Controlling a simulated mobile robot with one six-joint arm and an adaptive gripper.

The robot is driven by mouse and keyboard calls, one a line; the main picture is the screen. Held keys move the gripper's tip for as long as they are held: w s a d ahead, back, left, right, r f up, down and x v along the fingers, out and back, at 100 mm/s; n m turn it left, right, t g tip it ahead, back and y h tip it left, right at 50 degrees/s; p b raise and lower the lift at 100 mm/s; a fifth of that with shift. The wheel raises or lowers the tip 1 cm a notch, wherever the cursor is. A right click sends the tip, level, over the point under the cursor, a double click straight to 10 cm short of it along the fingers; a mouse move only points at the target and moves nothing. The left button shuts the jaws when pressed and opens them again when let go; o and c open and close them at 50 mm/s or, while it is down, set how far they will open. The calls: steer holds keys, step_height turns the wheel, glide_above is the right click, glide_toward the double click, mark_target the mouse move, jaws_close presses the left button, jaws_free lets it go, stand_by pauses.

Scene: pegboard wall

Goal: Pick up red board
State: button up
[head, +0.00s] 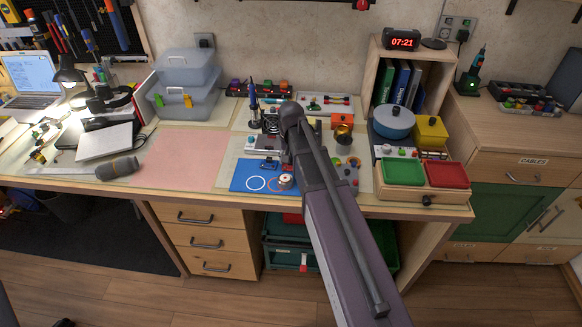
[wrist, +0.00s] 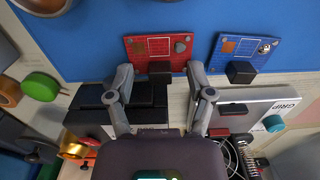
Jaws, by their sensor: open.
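The red board (wrist: 150,46), a small flat red plate with a grey knob and a black block at its edge, shows in the wrist view at the edge of a blue surface. My gripper (wrist: 160,72) is open. Its two grey fingers are spread on either side of the black block, close to the red board, with nothing visibly held. Whether a finger touches the board I cannot tell.
A similar blue board (wrist: 238,48) lies right beside the red one. On the bench, the pink mat (head: 180,158) is clear; green (head: 403,173) and red trays (head: 447,175) stand at right.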

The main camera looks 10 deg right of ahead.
stand_by(0.4)
jaws_close()
steer(key=shift+r, duration=0.2)
step_height(320, 180, up, 3)
steer(key=p, duration=0.3)
steer(key=shift+f, duration=0.1)
steer(key=s+a, duration=0.1)
steer(key=s, duration=0.4)
steer(key=s+a+r+p, duration=0.1)
steer(key=s, duration=0.4)
steer(key=s+a+p, duration=0.1)
steer(key=s+a, duration=0.1)
steer(key=s, duration=0.3)
steer(key=shift+s+r, duration=0.3)
steer(key=shift+r, duration=0.1)
steer(key=w+r+p, duration=0.1)
steer(key=w, duration=0.8)
steer(key=w+r+p, duration=0.1)
steer(key=w, duration=0.8)
steer(key=w+r+p, duration=0.1)
steer(key=w, duration=0.8)
steer(key=shift+w+a, duration=0.3)
steer(key=shift+w, duration=0.05)
